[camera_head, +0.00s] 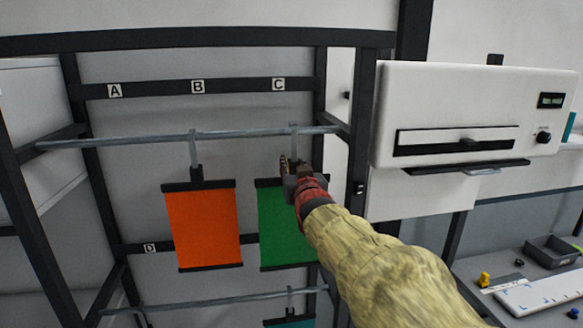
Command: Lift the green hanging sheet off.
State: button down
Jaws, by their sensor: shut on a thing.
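The green sheet (279,230) hangs below the label C, between dark top and bottom bars, from a grey hook (294,143) on the upper grey rail (230,132). My gripper (291,170) is at the top of the green sheet, shut on its dark hanger piece just under the hook. My red wrist and yellow-sleeved arm cover the sheet's right part. The hook still appears to be over the rail. The exact finger contact is too small to see clearly.
An orange sheet (205,226) hangs to the left, below label B. A lower rail (215,301) holds a teal sheet (290,322). A white machine (470,115) stands close on the right. A grey tray (552,251) sits on the bench. The rail below A is bare.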

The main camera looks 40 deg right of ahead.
jog(key=b+v, duration=0.1)
jog(key=v, duration=0.6)
jog(key=shift+s+b, duration=0.1)
jog(key=shift+b, duration=0.25)
dwell(0.5)
